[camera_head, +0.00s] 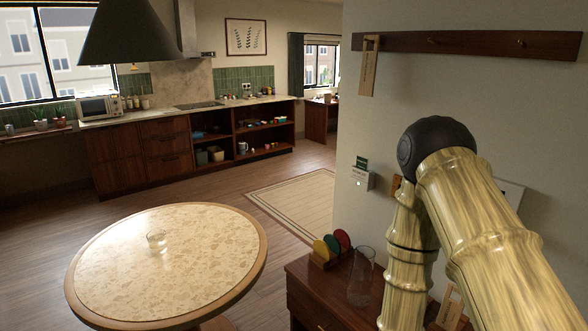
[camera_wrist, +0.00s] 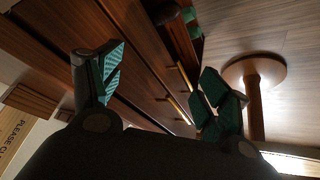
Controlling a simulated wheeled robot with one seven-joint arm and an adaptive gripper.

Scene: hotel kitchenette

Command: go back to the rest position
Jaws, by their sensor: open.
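My gripper (camera_wrist: 162,88) shows in the wrist view with its two teal-padded fingers spread wide apart. Nothing is held between them. Behind the fingers are the dark wooden drawer fronts (camera_wrist: 140,72) of a cabinet, with brass handles. The gripper does not show in the head view; only my arm is seen there, bent at the right. I cannot tell from the wrist view exactly how far the fingers are from the drawer fronts.
The cabinet (camera_head: 303,283) stands by the wall, bearing a clear glass vase (camera_head: 361,278) and coloured discs in a holder (camera_head: 331,245). A peg rail (camera_head: 460,43) holds a wooden tag (camera_head: 368,72). Floor beyond is clear.

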